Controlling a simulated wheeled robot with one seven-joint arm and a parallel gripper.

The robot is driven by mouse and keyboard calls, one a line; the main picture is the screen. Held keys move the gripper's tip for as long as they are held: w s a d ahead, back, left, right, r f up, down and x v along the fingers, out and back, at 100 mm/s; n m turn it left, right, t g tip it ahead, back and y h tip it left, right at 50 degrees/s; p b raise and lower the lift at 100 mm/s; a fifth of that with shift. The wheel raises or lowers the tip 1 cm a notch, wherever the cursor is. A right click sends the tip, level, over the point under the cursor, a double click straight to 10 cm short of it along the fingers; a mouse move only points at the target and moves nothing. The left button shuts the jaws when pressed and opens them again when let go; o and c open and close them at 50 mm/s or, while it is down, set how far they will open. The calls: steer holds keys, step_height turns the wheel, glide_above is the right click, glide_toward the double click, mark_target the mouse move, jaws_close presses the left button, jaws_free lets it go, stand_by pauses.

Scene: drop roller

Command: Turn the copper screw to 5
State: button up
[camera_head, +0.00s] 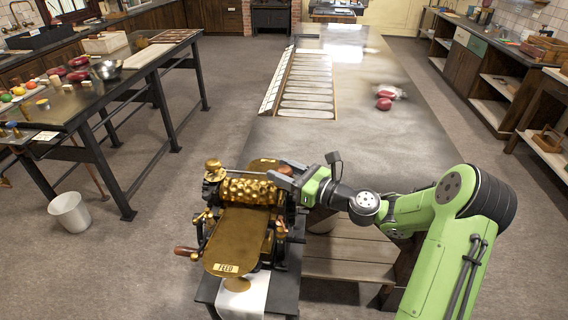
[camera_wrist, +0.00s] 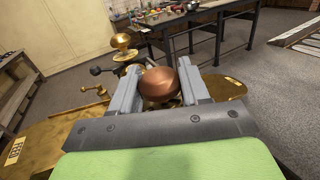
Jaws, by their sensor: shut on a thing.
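The brass drop roller machine (camera_head: 240,222) stands on a dark stand, with a patterned roller (camera_head: 250,189) and a plate marked FEED at its front. My gripper (camera_head: 285,177) reaches in from the right to the top right of the machine. In the wrist view my gripper (camera_wrist: 161,88) has its two fingers on either side of the rounded copper screw head (camera_wrist: 160,84) and is shut on it. In the head view the copper screw is hidden by my gripper. No scale or number for the screw is readable in either view.
A brass knob (camera_head: 213,166) rises at the machine's left top, and a wooden-handled crank (camera_head: 188,251) sticks out at its left. A long worktable (camera_head: 360,100) lies behind. A white bucket (camera_head: 70,212) stands on the floor at left, with open floor between.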

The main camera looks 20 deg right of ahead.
steer(key=n+g+y+p, duration=0.2)
steer(key=g+p, duration=0.1)
steer(key=n+g+y+p, duration=0.1)
steer(key=p, duration=0.1)
steer(key=shift+r+g+y, duration=0.3)
steer(key=shift+y, duration=0.1)
steer(key=n+g+y+p, duration=0.1)
steer(key=n+g+p, duration=0.1)
steer(key=n+g, duration=0.1)
steer(key=shift+w+d+f+g+y, duration=0.1)
steer(key=shift+f+g+y, duration=0.1)
steer(key=shift+g+y, duration=0.15)
steer(key=n+g, duration=0.1)
steer(key=n+g+b, duration=0.1)
steer(key=g, duration=0.1)
steer(key=n+g+y, duration=0.1)
steer(key=g, duration=0.1)
steer(key=shift+f+n+g, duration=0.25)
steer(key=shift+n, duration=0.05)
steer(key=shift+n+g+h+b, duration=0.35)
steer(key=shift+n+g+b, duration=1.15)
steer(key=shift+g, duration=0.8)
steer(key=shift+n+g, duration=0.4)
steer(key=shift+g, duration=0.1)
steer(key=o, duration=1)
steer(key=shift+r, duration=0.1)
steer(key=shift+o, duration=0.2)
